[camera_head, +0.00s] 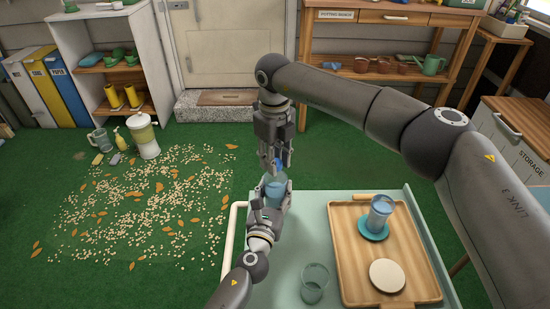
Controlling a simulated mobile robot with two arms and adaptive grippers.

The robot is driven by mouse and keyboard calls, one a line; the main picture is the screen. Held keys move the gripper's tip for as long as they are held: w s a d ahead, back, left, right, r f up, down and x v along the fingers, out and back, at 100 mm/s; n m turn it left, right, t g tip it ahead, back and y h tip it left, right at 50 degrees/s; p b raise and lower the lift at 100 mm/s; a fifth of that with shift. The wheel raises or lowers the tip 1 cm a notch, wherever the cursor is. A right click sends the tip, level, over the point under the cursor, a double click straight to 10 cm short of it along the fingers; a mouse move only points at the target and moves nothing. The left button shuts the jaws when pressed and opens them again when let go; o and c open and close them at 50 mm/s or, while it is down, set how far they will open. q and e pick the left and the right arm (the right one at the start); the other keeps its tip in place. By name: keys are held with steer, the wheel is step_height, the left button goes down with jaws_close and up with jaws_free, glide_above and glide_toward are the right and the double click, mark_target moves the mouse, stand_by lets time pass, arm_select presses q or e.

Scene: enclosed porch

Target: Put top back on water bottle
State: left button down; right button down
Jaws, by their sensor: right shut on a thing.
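The blue water bottle (275,190) stands upright near the far left corner of the pale green table. My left gripper (271,199) comes up from below, with its fingers closed around the bottle's sides. My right gripper (279,163) points down from above and is shut on the small blue top (278,167). The top is right over the bottle's mouth. The fingers partly hide it, so I cannot tell whether it touches the bottle.
The pale green table (302,212) has a white rail at its left. Pellets and leaves litter the green floor at left.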

steer(key=m, duration=0.6)
steer(key=shift+m, duration=0.3)
steer(key=m, duration=0.6)
steer(key=c, duration=1)
jaws_free()
steer(key=shift+c, duration=0.2)
step_height(320, 180, up, 12)
arm_select(q)
steer(key=c, duration=0.5)
jaws_free()
steer(key=shift+c, duration=0.2)
